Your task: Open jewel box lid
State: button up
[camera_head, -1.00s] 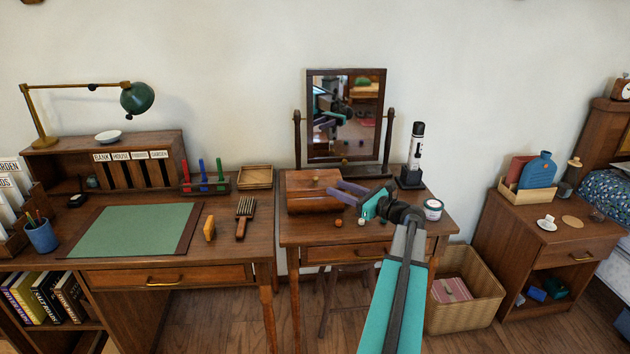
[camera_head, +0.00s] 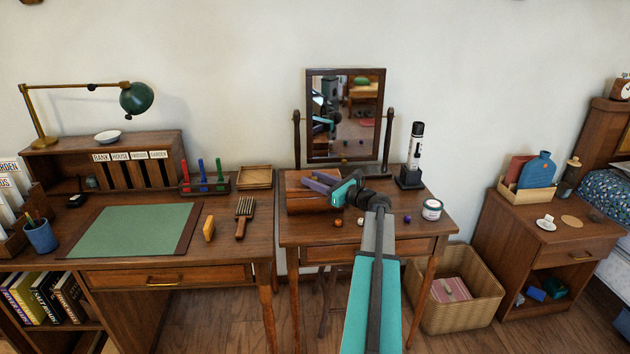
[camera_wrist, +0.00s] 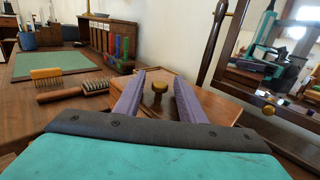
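The jewel box (camera_head: 310,204) is a brown wooden box at the left of the small table below the mirror, with its lid down. The knob is hidden in the head view.
A tilting mirror (camera_head: 346,115) stands behind the box. A black-and-white cylinder on a stand (camera_head: 412,157) and a white jar (camera_head: 432,209) are at the right. Small balls (camera_head: 360,221) lie in front. A brush (camera_head: 243,217) lies on the left desk.

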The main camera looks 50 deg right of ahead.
grip_shut()
jog(key=shift+w+a+r+p, duration=0.1)
jog(key=shift+r+p, duration=0.1)
jog(key=shift+p, duration=0.25)
